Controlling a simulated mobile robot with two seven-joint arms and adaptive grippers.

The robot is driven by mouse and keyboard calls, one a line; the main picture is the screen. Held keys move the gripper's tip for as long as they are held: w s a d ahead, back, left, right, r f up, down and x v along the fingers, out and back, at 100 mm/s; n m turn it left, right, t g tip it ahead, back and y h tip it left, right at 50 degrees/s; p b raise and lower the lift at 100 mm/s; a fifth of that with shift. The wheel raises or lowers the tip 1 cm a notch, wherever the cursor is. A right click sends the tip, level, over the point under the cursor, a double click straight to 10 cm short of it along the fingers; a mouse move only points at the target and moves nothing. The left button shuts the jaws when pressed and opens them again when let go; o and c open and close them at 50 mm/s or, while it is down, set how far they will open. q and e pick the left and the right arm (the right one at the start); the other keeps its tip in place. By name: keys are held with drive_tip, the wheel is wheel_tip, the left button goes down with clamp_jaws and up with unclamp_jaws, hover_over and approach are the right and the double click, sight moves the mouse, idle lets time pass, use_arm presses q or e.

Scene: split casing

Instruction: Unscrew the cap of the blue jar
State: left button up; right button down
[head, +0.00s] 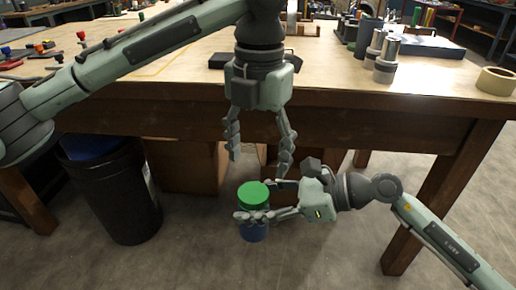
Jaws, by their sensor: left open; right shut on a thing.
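The blue jar (254,233) has a green cap (253,194) on top. It is upright, held in the air in front of the workbench. My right gripper (252,203) is shut on the jar from the right, its fingers around the upper body just under the cap. My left gripper (259,166) is above the jar, pointing down. Its fingers are spread apart and empty, and their tips are a little above the cap. The part of the jar behind the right fingers is hidden.
The wooden workbench (190,110) stands behind both grippers, with its front edge close to my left gripper. Metal cylinders (386,62) and a tape roll (496,80) stand on it at the right. A black bin (112,195) is on the floor at the left.

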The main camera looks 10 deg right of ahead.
sight(257, 191)
use_arm(q)
wheel_tip(257, 191, down, 7)
drive_tip(key=shift+f, duration=0.15)
idle(0.4)
drive_tip(key=shift+s+d, duration=0.1)
drive_tip(key=c, duration=1.2)
drive_tip(key=shift+n, duration=1.2)
drive_tip(key=shift+c, duration=0.2)
drive_tip(key=n, duration=0.4)
drive_tip(key=o, duration=1.1)
drive_tip(key=shift+c, duration=0.2)
drive_tip(key=shift+o, duration=1.2)
drive_tip(key=shift+w+n, duration=0.2)
drive_tip(key=shift+n, duration=0.1)
